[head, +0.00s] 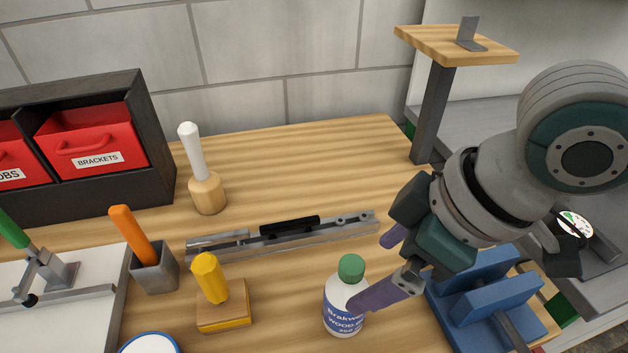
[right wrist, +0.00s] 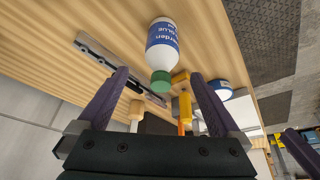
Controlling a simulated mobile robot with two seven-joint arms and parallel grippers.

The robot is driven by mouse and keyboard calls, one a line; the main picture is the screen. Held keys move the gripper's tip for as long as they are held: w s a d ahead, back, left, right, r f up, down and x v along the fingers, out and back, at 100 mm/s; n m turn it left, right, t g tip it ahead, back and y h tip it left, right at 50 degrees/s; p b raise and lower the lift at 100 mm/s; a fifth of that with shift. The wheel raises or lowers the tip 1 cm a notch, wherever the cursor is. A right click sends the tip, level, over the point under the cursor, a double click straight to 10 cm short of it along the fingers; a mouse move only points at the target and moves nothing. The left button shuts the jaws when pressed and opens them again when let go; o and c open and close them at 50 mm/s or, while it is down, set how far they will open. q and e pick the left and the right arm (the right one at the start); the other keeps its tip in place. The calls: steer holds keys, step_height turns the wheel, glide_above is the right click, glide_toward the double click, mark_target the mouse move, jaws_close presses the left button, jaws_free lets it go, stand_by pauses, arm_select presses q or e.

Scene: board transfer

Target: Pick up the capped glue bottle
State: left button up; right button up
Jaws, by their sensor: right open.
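The glue bottle (head: 345,312) stands upright on the bench, white with a blue label and a green cap (head: 351,268). My right gripper (head: 378,268) is open and empty, just right of the bottle. Its near purple finger overlaps the bottle's right side in the head view. In the right wrist view the bottle (right wrist: 162,45) appears upside down, beyond the fingertips, with its cap in line with the gap of the right gripper (right wrist: 159,77). I cannot tell whether a finger touches it. Purple finger-like parts at the right wrist view's right edge may be my left gripper.
A blue stand (head: 487,290) is right of the bottle. A metal rail (head: 285,236) lies behind it. A yellow-handled tool on a block (head: 222,308) and a grey cup (head: 155,270) stand left. Red bins (head: 90,140) are back left.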

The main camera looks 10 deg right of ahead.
mark_target(361, 282)
steer(key=x, duration=0.3)
steer(key=shift+s+a+f, duration=0.1)
steer(key=shift+s+a, duration=0.05)
steer(key=shift+s, duration=0.05)
steer(key=shift+b+x, duration=0.55)
steer(key=shift+x, duration=2.2)
jaws_close()
